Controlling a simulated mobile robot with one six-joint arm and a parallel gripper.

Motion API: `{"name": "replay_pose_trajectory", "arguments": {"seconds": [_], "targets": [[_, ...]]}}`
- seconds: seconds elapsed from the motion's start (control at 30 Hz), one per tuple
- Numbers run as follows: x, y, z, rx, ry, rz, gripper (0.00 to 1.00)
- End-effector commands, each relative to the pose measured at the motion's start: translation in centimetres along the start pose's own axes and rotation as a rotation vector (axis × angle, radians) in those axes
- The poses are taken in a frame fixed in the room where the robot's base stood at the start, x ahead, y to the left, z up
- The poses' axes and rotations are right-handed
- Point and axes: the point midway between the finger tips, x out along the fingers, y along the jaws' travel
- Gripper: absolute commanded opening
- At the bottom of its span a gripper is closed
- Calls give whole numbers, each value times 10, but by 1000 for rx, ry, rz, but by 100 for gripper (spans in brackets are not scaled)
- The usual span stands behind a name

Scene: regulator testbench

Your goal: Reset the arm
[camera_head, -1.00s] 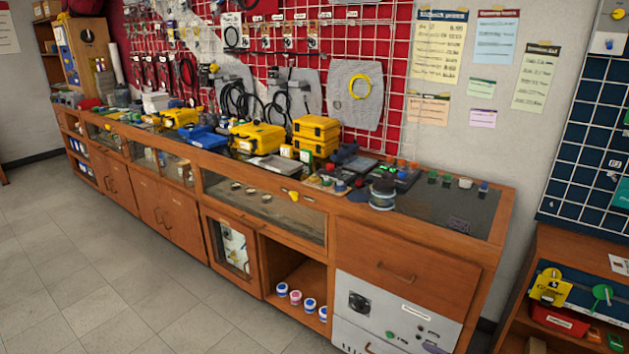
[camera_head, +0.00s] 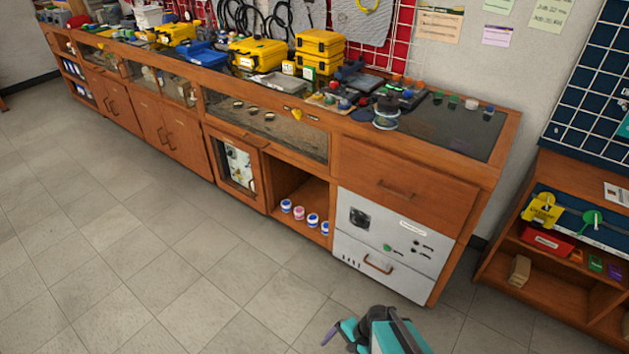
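The teal and dark grey end of my arm (camera_head: 384,332) shows at the bottom edge, right of centre. It is over the floor in front of the grey control panel (camera_head: 390,238) of the bench, apart from it in the picture. A small teal and dark piece sticks out on its left side. The lower part of the arm is cut off by the frame. The gripper's fingers cannot be made out clearly, so neither their opening nor anything held can be told.
A long wooden workbench (camera_head: 390,186) runs along the wall, with yellow cases (camera_head: 257,53) and small parts on top. Several small jars (camera_head: 299,215) stand in its open cubby. A wooden shelf (camera_head: 546,276) stands at the right. The tiled floor (camera_head: 150,265) at the left is clear.

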Motion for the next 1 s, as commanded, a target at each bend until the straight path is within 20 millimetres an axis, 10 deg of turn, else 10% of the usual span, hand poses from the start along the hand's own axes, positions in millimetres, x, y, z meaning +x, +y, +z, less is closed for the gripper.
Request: {"name": "replay_pose_trajectory", "arguments": {"seconds": [0.5,1.0], "targets": [[-18,121,-15,-696,-72,511,100],[-21,126,-13,-813,-123,533,100]]}}
